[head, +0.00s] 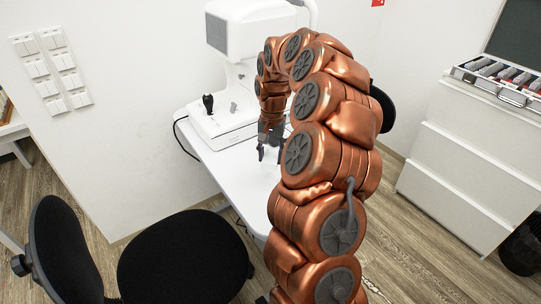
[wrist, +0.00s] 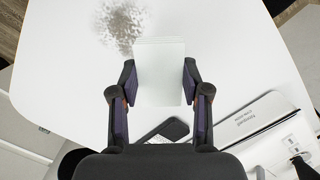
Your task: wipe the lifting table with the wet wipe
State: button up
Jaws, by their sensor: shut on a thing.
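The lifting table (head: 232,172) is a white table top with rounded corners; it fills much of the wrist view (wrist: 235,60). A grey speckled smudge (wrist: 121,24) lies on it, just beyond and left of the wipe. The wet wipe (wrist: 160,80) is a pale folded rectangle between the two fingers of my gripper (wrist: 159,90), which is shut on it. In the head view my gripper (head: 270,146) points down over the table, and the wipe is hard to make out against the white. I cannot tell whether the wipe touches the table.
A white eye-test device (head: 225,125) stands at the table's back; part of it shows in the wrist view (wrist: 255,115), near a black object (wrist: 168,131). A black chair (head: 185,255) stands front left. A white drawer cabinet (head: 465,165) with a lens case (head: 505,80) stands right.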

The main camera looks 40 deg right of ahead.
send_over(271, 181)
jog(key=shift+w+d+f, duration=0.1)
jog(key=shift+w+f, duration=0.05)
jog(key=shift+f, duration=1.2)
jog(key=shift+w+d+f, duration=0.1)
jog(key=shift+f, duration=1.25)
jog(key=shift+f+b, duration=0.75)
jog(key=shift+f, duration=0.25)
jog(key=shift+s, duration=0.1)
